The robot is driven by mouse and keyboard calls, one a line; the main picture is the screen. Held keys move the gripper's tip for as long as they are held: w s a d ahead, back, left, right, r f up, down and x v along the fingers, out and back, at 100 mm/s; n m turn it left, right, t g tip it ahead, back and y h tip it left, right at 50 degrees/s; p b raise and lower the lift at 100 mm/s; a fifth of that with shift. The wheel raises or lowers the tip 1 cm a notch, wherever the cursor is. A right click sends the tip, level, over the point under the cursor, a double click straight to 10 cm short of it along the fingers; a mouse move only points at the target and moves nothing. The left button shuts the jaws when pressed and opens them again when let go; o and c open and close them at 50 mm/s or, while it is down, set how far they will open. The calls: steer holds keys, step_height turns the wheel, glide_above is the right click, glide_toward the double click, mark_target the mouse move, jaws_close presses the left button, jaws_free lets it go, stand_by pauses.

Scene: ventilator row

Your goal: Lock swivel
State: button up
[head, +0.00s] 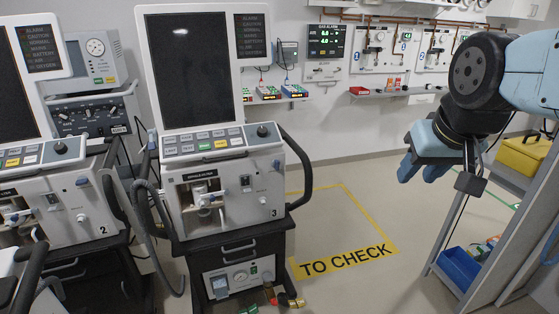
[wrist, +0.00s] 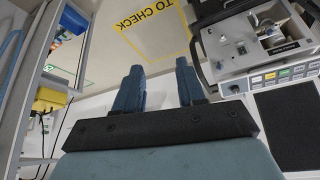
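Ventilator 3 (head: 225,185) stands on a dark wheeled cart (head: 235,252) left of centre in the head view. Its front recess holds a small white fitting (head: 206,196); I cannot tell whether this is the swivel or whether it is locked. The recess and fitting show upside down at upper right in the wrist view (wrist: 271,40). The cart's casters are not clearly visible. My gripper (head: 419,174) is raised at the right in the head view, well apart from the ventilator. In the wrist view my gripper (wrist: 159,66) has its two fingers apart with nothing between them.
Ventilator 2 (head: 72,203) stands close at the left. A yellow-outlined TO CHECK floor area (head: 345,262) is clear. A rack with a blue bin (head: 459,268) and a yellow case (head: 524,157) stands at the right. A gas alarm panel (head: 326,41) hangs on the back wall.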

mark_target(278, 167)
steer(key=shift+w, duration=0.3)
steer(key=w+a+f+n+t+y, duration=0.1)
steer(key=w+a+f+t, duration=0.2)
steer(key=w, duration=0.6)
steer(key=w+a+f+n+t, duration=0.1)
steer(key=w+a+f, duration=0.25)
steer(key=w, duration=0.65)
steer(key=w+a+f+n+t+y, duration=0.1)
steer(key=w+a+f+t, duration=0.2)
steer(key=w, duration=0.6)
steer(key=w+a+f+n+t+y, duration=0.1)
steer(key=w+a+f+t+y, duration=0.15)
steer(key=a+f, duration=0.45)
steer(key=w+a+f+t+y, duration=0.2)
steer(key=w+a+f, duration=0.15)
steer(key=f, duration=0.75)
steer(key=x, duration=1.2)
steer(key=shift+w+a+f, duration=0.15)
steer(key=shift+w+a, duration=0.05)
steer(key=shift+w, duration=0.15)
steer(key=shift+c, duration=0.4)
